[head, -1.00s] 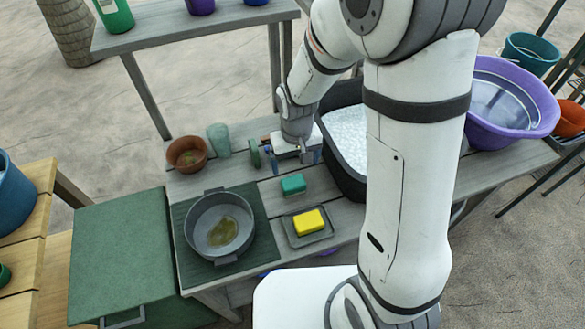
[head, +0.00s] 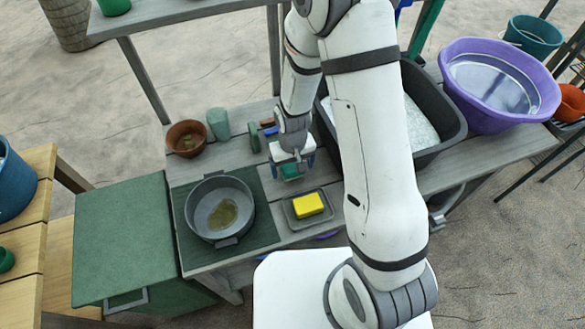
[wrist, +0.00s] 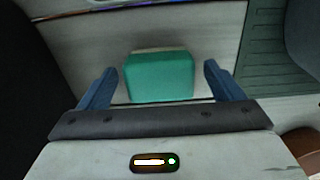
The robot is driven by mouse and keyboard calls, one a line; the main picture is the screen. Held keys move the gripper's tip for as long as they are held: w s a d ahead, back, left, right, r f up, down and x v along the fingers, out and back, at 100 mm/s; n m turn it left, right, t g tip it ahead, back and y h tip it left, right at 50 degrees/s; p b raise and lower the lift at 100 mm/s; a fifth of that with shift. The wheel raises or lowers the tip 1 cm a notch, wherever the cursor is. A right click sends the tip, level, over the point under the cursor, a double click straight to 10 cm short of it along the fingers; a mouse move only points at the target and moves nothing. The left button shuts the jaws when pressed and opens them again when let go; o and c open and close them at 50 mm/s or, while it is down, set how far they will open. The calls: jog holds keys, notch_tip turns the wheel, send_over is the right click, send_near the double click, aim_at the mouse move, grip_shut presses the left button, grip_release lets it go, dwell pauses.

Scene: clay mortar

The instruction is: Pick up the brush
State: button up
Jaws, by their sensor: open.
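The brush (head: 291,172) appears to be the teal block with a pale cream strip along one edge, lying on the grey wooden counter. In the head view it is partly hidden under my gripper (head: 292,163). In the wrist view the brush (wrist: 160,78) lies between the two blue fingers of my gripper (wrist: 160,68). The fingers are open, with a visible gap on each side of the brush. How far the fingertips are above the counter is hard to tell.
A yellow sponge (head: 308,204) on a grey tray (head: 291,219) and a grey pan (head: 194,214) are nearby. A terracotta bowl (head: 186,139), a green cup (head: 218,124) and small red, blue and green items stand behind. A black tub (head: 452,131) is right.

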aim_at(293, 165)
jog(key=shift+c, duration=0.2)
jog(key=c, duration=1)
notch_tip(293, 165, up, 10)
jog(key=shift+r, duration=0.1)
jog(key=shift+c, duration=0.2)
jog(key=o, duration=0.5)
jog(key=c, duration=0.4)
